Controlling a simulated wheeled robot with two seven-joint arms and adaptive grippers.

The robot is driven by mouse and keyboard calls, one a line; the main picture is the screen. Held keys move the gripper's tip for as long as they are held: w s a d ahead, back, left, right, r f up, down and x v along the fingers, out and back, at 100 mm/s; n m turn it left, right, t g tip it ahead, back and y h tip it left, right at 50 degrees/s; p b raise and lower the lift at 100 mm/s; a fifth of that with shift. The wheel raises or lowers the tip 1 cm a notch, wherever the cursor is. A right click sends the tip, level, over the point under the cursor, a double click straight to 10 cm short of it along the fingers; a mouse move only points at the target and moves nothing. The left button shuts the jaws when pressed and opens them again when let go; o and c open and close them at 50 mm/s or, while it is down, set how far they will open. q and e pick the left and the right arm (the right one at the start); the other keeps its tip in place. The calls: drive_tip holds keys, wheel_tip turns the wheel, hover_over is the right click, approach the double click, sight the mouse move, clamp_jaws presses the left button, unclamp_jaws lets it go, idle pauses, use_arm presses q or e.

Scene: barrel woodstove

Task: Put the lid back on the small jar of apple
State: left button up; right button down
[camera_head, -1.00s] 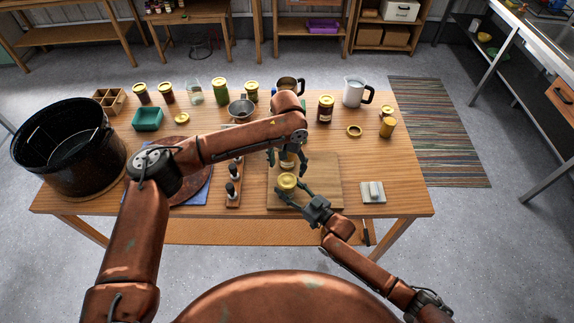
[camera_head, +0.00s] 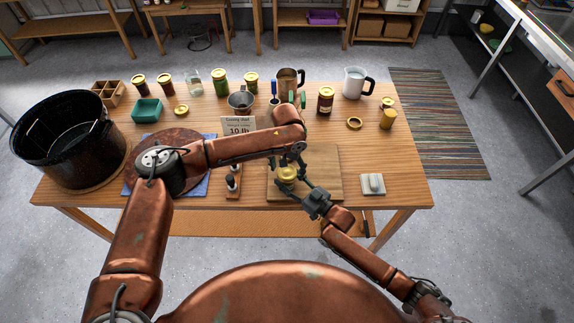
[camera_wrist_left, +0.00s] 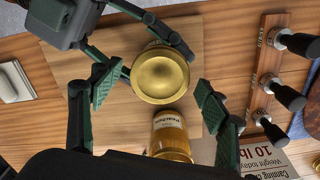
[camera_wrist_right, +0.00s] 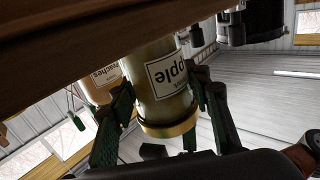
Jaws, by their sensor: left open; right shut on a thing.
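The small apple jar (camera_wrist_right: 165,85) stands on the wooden board, with its label turned to my right wrist camera. A round gold lid (camera_wrist_left: 160,72) covers its top; whether it is fastened I cannot tell. The lid also shows in the head view (camera_head: 287,173). My right gripper (camera_head: 304,185) is shut around the jar's side; its fingers flank the jar in the right wrist view (camera_wrist_right: 165,100). My left gripper (camera_wrist_left: 157,92) is open above the board, its fingers either side of the lid and apart from it. In the head view, my left gripper (camera_head: 288,156) partly hides the jars.
A peaches jar (camera_wrist_left: 170,135) stands close beside the apple jar. A rack of dark-handled tools (camera_wrist_left: 268,90) and a weight sign (camera_head: 238,126) are left of the board (camera_head: 325,175). A gold ring (camera_head: 354,123) lies farther back.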

use_arm(q)
drive_tip(key=shift+c, duration=0.4)
use_arm(e)
drive_tip(key=shift+r, duration=0.1)
use_arm(q)
drive_tip(key=c, duration=1.2)
drive_tip(key=shift+o, duration=0.2)
drive_tip(key=m, duration=0.5)
drive_tip(key=shift+f, duration=0.1)
drive_tip(key=m, duration=0.6)
drive_tip(key=shift+w+m, duration=0.1)
drive_tip(key=shift+m, duration=0.2)
drive_tip(key=o, duration=1.4)
wheel_tip(320, 180, up, 12)
